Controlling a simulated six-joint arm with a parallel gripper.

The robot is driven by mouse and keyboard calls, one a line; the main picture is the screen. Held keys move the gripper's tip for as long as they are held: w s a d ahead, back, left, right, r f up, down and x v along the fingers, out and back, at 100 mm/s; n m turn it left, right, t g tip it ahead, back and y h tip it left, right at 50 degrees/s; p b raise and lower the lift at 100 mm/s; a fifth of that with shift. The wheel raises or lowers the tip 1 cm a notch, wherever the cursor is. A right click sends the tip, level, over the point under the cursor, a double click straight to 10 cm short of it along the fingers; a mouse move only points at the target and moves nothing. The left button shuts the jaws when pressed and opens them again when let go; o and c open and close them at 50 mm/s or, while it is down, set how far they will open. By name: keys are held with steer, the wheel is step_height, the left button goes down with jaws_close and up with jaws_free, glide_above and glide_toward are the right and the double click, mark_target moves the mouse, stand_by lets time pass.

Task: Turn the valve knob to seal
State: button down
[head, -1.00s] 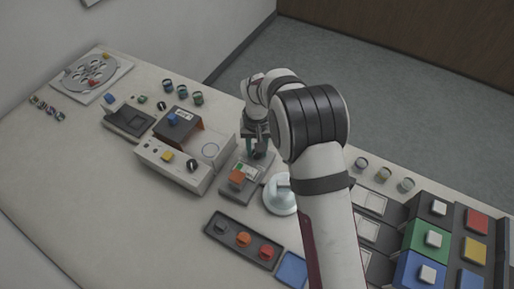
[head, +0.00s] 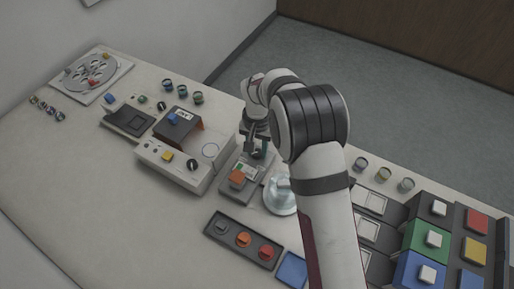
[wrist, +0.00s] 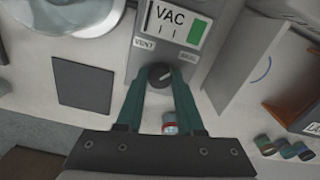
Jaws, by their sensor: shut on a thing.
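The valve knob (wrist: 160,75) is a small round black knob on the grey panel (wrist: 165,52) marked VAC, with VENT to its left and a partly hidden label, apparently SEAL, to its right. My gripper (wrist: 161,70) has its two teal fingers closed on either side of the knob. Its pointer direction is not clear. In the head view my gripper (head: 257,151) reaches down to the back end of the grey vacuum unit (head: 243,177), and the knob is hidden there. The panel's green indicator (wrist: 197,32) lies beside the VAC lettering.
A white press box (head: 183,163) with a black dial stands close left of the vacuum unit. A pale round-based stand (head: 281,196) is close right. A tray of coloured knobs (head: 241,241) lies in front. Small jars (wrist: 284,148) stand behind the press box.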

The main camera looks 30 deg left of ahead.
mark_target(257, 152)
steer(key=c, duration=0.5)
jaws_free()
steer(key=shift+c, duration=0.2)
step_height(257, 152, up, 16)
steer(key=shift+f, duration=0.1)
